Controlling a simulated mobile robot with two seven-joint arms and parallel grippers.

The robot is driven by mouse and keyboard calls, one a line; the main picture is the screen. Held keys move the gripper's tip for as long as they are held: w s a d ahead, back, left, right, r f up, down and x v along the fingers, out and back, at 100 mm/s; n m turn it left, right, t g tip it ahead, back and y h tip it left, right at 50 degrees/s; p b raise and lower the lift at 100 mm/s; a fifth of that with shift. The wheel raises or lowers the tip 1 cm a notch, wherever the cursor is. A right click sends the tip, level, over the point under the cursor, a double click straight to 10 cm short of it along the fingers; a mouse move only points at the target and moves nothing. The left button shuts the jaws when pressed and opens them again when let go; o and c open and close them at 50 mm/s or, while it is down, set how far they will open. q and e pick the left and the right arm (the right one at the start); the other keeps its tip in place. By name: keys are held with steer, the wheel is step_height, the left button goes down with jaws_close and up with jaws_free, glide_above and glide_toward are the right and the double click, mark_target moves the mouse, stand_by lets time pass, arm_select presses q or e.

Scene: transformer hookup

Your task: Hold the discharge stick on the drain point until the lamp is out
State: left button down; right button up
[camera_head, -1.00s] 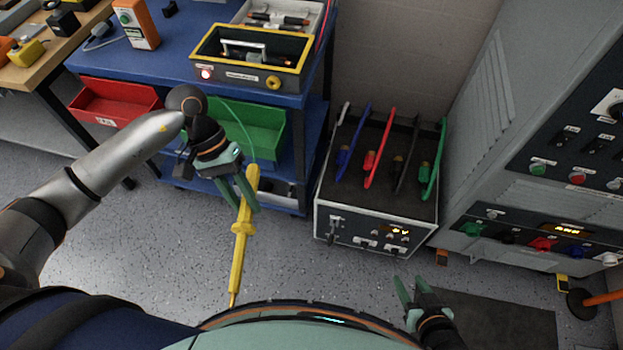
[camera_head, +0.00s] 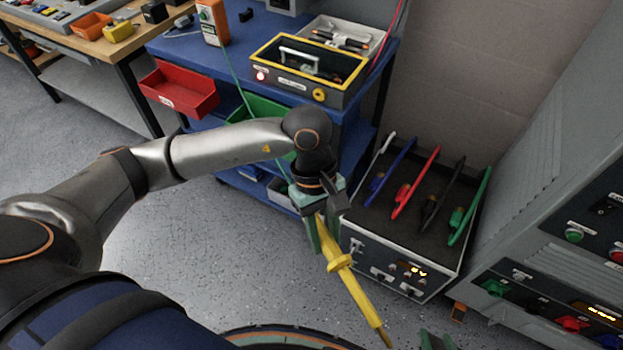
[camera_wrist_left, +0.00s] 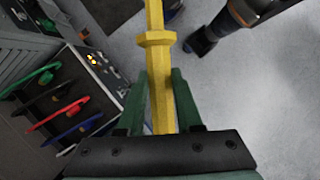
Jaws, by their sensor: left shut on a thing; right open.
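My left gripper (camera_head: 323,230) is shut on the yellow discharge stick (camera_head: 345,268). The stick slants down to the right, its tip (camera_head: 388,340) low in the head view and apart from everything near it. In the left wrist view, the stick (camera_wrist_left: 161,88) runs between the two green fingers (camera_wrist_left: 160,78). A yellow-rimmed box (camera_head: 288,82) on the blue cart carries a lit reddish lamp (camera_head: 261,76) and a yellow ring (camera_head: 319,94), which looks like the drain point. My right gripper (camera_head: 436,342) is open and empty at the bottom edge, mostly cut off.
A case (camera_head: 400,262) with several coloured leads on top stands on the floor, close to the left gripper. A grey panel cabinet (camera_head: 535,230) stands right. The blue cart (camera_head: 215,62) holds red and green bins. A thin green cord (camera_head: 238,88) runs down toward the gripper.

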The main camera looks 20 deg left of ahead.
arm_select(q)
steer(key=w+r+n+t+h+b, duration=0.15)
steer(key=n+h, duration=0.25)
steer(key=n, duration=0.5)
steer(key=w+r+n+t+h+p, duration=0.1)
steer(key=w+r+n+t+h, duration=0.15)
steer(key=n, duration=0.65)
steer(key=w+r+n+t+h+b, duration=0.15)
steer(key=n+h, duration=0.25)
steer(key=n, duration=0.5)
steer(key=w+a+f+n+t+b, duration=0.4)
steer(key=w+a+n+t, duration=0.5)
steer(key=t, duration=0.2)
steer(key=shift+w+a+f+y, duration=0.3)
steer(key=shift+w+f+y, duration=0.05)
steer(key=shift+f, duration=0.05)
